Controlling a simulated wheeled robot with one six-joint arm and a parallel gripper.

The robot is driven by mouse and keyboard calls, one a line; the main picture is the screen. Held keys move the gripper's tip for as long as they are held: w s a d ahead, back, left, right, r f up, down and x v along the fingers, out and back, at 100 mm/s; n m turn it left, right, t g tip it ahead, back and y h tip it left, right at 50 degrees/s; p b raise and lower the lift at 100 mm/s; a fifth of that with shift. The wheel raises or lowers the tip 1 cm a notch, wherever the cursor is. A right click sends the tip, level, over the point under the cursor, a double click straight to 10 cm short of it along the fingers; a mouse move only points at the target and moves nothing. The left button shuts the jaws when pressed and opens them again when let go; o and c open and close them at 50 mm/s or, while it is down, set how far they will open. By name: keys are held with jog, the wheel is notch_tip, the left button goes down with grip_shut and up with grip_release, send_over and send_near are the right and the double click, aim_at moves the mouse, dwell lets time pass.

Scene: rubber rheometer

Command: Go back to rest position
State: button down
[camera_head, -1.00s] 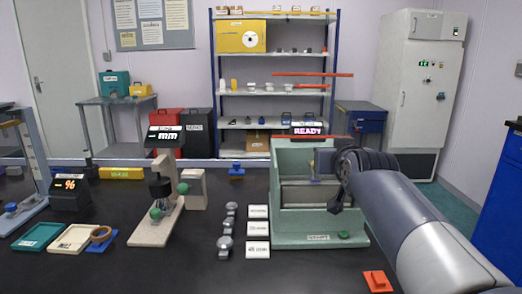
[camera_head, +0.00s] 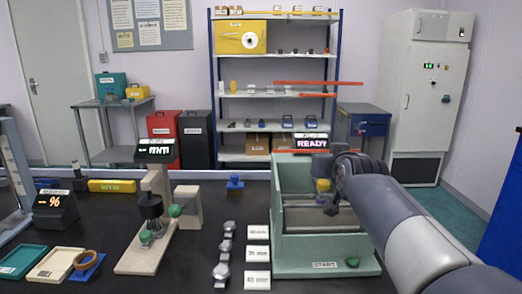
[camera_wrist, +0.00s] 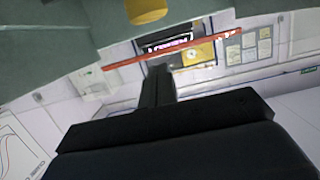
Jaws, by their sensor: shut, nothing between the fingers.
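My gripper (camera_head: 329,208) is at the opening of the pale green rheometer (camera_head: 320,253), on the right of the black bench. Its dark fingers are together and empty. In the wrist view my gripper (camera_wrist: 158,82) appears as a dark bar pointing away from the camera. A yellow cylinder (camera_head: 322,185) shows inside the rheometer, just above my gripper; a yellow round end (camera_wrist: 146,10) shows at the top of the wrist view. The rheometer's screen (camera_head: 311,143) reads READY. My forearm hides the machine's right side.
White labelled cards (camera_head: 257,256) and metal weights (camera_head: 221,272) lie left of the rheometer. Bare bench lies between the stand and the weights.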

aim_at(321, 143)
jog(key=shift+w+r+p, duration=0.35)
jog(key=shift+r+p, duration=0.3)
jog(key=shift+p, duration=0.2)
jog(key=w+g+p, duration=0.1)
jog(key=p, duration=0.4)
jog(key=w+r+g+p, duration=0.1)
jog(key=w+g+p, duration=0.1)
jog(key=p, duration=0.4)
jog(key=w+r+g+p, duration=0.1)
jog(key=w+g+p, duration=0.1)
jog(key=p, duration=0.3)
jog(key=shift+w+g+p, duration=0.3)
jog(key=shift+p, duration=0.7)
jog(key=shift+w+f, duration=0.1)
